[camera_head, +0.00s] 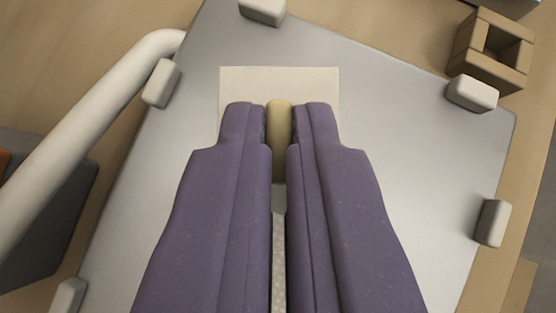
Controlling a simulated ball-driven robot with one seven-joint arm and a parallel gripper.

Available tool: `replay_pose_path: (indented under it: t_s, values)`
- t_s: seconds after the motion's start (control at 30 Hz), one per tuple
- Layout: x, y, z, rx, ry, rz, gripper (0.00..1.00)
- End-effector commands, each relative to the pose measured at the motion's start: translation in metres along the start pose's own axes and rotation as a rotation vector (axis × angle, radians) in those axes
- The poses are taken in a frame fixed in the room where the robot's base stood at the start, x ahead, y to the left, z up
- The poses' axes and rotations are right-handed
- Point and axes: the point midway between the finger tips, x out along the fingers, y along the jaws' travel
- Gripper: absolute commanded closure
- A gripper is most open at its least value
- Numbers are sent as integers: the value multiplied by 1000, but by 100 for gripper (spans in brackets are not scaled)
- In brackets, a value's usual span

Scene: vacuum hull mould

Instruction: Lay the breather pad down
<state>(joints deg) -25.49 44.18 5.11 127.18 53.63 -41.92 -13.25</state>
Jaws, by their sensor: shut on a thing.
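My gripper (279,125) has purple fingers and points up the picture in the head camera view. It is shut on a yellowish rounded grip piece, which sits between its fingertips. The breather pad (310,82) is a pale cream square sheet under and beyond the fingertips, and the grip piece appears to belong to it. The fingers hide much of the pad's lower part. The pad is over a grey flat plate (420,170). I cannot tell whether the pad touches the plate.
Several light blocks, one a block (472,93) at the upper right, stand along the plate's edges. A thick white hose (80,130) curves in at the left. A wooden square frame (490,50) stands at the upper right. A dark box (45,210) is at the left. The plate's right side is clear.

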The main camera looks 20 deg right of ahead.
Motion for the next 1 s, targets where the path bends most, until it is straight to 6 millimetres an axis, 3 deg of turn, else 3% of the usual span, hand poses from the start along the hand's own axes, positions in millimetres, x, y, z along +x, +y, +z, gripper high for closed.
replay_pose_path:
  t_s: [0.83,0.9,1.0]
  values:
    - [4,0,4,1,0,1,100]
    - [4,0,4,1,0,0,81]
    - [4,0,4,1,0,0,62]
